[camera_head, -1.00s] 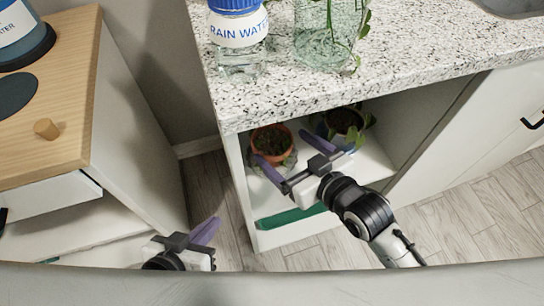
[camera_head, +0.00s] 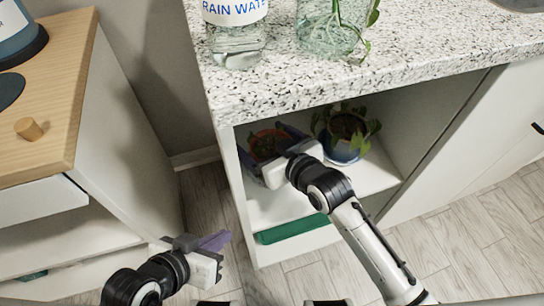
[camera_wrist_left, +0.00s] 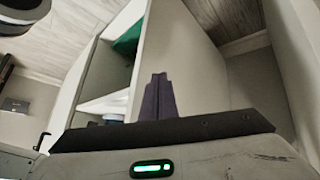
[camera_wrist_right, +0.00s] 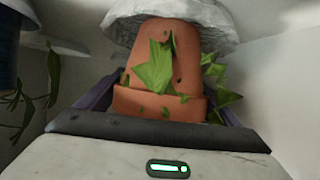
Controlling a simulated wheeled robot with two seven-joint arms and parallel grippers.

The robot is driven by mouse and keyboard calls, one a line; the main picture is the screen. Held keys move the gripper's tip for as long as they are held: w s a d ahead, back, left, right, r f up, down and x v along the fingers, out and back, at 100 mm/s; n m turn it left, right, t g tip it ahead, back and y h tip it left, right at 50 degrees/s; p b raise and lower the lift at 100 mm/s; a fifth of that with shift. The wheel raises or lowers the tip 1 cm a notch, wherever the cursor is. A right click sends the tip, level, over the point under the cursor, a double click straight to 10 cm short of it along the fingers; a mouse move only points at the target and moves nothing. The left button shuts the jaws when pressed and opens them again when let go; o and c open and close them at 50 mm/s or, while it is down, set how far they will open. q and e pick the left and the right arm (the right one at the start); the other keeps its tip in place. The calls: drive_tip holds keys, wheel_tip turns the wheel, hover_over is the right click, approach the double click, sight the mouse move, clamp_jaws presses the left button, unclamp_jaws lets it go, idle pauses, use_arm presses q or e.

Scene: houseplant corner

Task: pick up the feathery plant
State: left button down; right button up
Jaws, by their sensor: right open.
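A terracotta pot with a plant (camera_head: 266,146) stands in the open cabinet under the counter, partly hidden by my right gripper (camera_head: 268,142). In the right wrist view the pot (camera_wrist_right: 160,103) sits between the open purple fingers, with pointed green leaves over its side. I cannot tell whether the fingers touch it. A leafy plant in a blue pot (camera_head: 345,130) stands to its right. I cannot tell from the leaves which one is the feathery plant. My left gripper (camera_head: 222,239) is outside the cabinet, its purple fingers together and empty in the left wrist view (camera_wrist_left: 158,98).
The speckled counter (camera_head: 290,85) overhangs the cabinet, with a rain water bottle (camera_head: 235,35) and a glass vessel with a vine (camera_head: 328,35) on it. A wood-topped unit (camera_head: 55,110) stands left.

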drive_tip(key=shift+c, duration=0.4)
drive_tip(key=c, duration=1.1)
drive_tip(key=shift+r, duration=0.15)
